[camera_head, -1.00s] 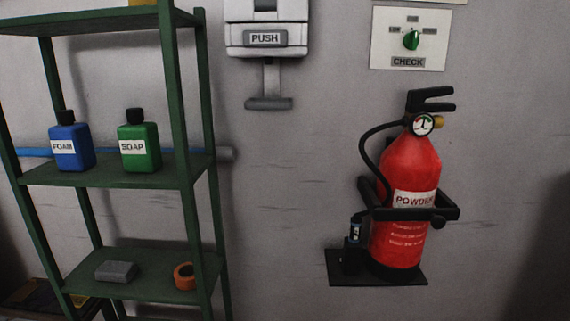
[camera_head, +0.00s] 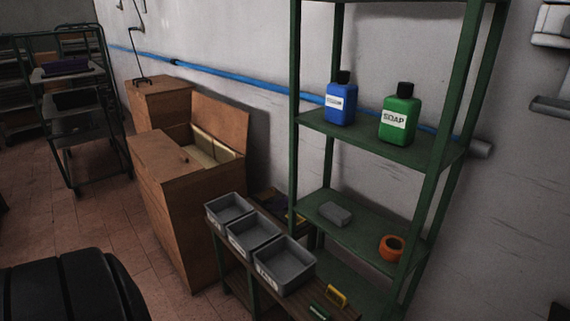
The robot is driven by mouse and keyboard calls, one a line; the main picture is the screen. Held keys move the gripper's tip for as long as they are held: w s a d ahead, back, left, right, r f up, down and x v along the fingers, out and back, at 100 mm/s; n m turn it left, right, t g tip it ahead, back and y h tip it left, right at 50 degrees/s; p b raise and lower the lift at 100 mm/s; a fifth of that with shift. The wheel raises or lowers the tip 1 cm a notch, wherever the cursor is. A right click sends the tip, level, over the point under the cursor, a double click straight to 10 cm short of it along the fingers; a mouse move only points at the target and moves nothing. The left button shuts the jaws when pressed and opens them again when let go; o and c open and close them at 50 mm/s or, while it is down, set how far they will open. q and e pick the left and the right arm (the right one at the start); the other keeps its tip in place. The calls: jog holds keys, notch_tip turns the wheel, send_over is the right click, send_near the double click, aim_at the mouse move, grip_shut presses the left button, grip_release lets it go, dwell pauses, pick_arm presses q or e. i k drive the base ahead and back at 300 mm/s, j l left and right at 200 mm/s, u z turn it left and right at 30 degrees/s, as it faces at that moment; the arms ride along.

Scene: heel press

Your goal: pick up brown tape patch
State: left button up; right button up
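I cannot make out a brown tape patch in this view. An orange-brown ring (camera_head: 391,248), which looks like a roll of tape, lies on the lower shelf of the green rack (camera_head: 440,160). A grey block (camera_head: 335,213) lies to its left on the same shelf. Neither of my grippers is in view.
A low bench holds several grey bins (camera_head: 285,266) and small yellow (camera_head: 337,296) and green (camera_head: 320,312) items. Blue (camera_head: 340,103) and green (camera_head: 398,119) bottles stand on the rack. An open wooden box (camera_head: 180,190) stands left. Tiled floor (camera_head: 95,220) is partly clear.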

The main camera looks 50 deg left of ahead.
aim_at(266, 194)
jog(key=u, duration=1.7)
jog(key=z, duration=0.6)
jog(key=i+j+z, duration=0.1)
jog(key=j+z, duration=0.15)
jog(key=z, duration=0.15)
jog(key=i+j+z, duration=0.1)
jog(key=j+z, duration=0.2)
jog(key=z, duration=0.15)
jog(key=j+z, duration=0.6)
jog(key=z, duration=0.2)
